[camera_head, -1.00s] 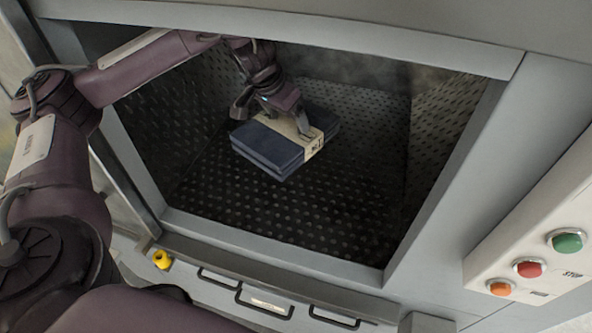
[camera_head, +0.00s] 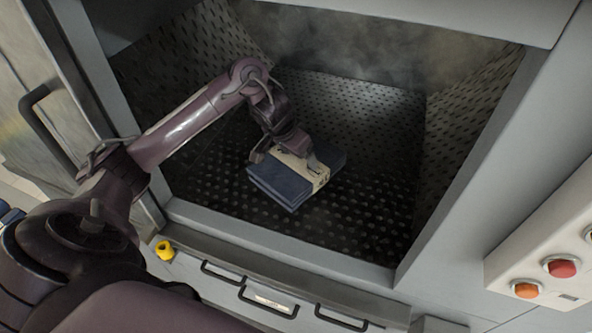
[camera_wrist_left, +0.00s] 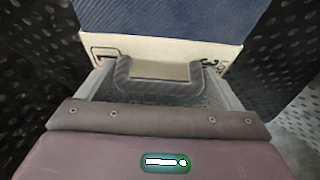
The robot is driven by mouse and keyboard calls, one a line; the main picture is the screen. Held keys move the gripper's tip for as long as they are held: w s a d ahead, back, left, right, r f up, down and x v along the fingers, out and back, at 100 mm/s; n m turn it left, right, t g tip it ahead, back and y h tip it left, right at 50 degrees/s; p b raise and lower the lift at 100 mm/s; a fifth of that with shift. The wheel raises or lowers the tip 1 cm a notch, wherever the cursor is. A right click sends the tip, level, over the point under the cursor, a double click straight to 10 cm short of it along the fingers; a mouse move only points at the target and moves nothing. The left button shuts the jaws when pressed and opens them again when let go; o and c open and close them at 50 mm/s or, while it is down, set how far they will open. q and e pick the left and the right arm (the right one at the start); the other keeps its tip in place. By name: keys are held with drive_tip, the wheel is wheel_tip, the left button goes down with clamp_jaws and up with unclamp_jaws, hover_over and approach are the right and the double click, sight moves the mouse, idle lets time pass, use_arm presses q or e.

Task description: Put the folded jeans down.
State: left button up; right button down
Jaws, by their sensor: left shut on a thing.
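The folded jeans (camera_head: 281,187) are a dark blue stack with a cream paper band (camera_head: 305,171) around the middle. They are inside the washer's dark chamber, over the perforated floor (camera_head: 350,225). My left gripper (camera_head: 287,158) reaches in from the left and is shut on the jeans at the band. In the left wrist view the jeans (camera_wrist_left: 160,18) and band (camera_wrist_left: 155,48) fill the top, close against the gripper (camera_wrist_left: 158,75). I cannot tell whether the underside of the jeans touches the floor. My right gripper is in neither view.
The washer's grey frame (camera_head: 475,160) edges the opening on both sides, above and below. Perforated walls (camera_head: 465,110) slope around the chamber. The floor in front and to the right of the jeans is clear. A panel with a red button (camera_head: 562,268) and an orange button (camera_head: 526,289) stands at right.

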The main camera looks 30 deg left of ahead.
sight(295, 162)
use_arm(q)
wheel_tip(295, 162, down, 4)
drive_tip(key=shift+d+f+b, duration=0.1)
drive_tip(key=shift+b, duration=0.35)
drive_tip(key=shift+f, duration=0.25)
drive_tip(key=shift+f, duration=0.1)
drive_tip(key=o, duration=1.6)
drive_tip(key=shift+s+r, duration=0.1)
drive_tip(key=shift+r, duration=0.4)
drive_tip(key=p+v, duration=0.3)
drive_tip(key=v, duration=0.8)
drive_tip(key=shift+s+r, duration=0.1)
drive_tip(key=shift+s, duration=0.05)
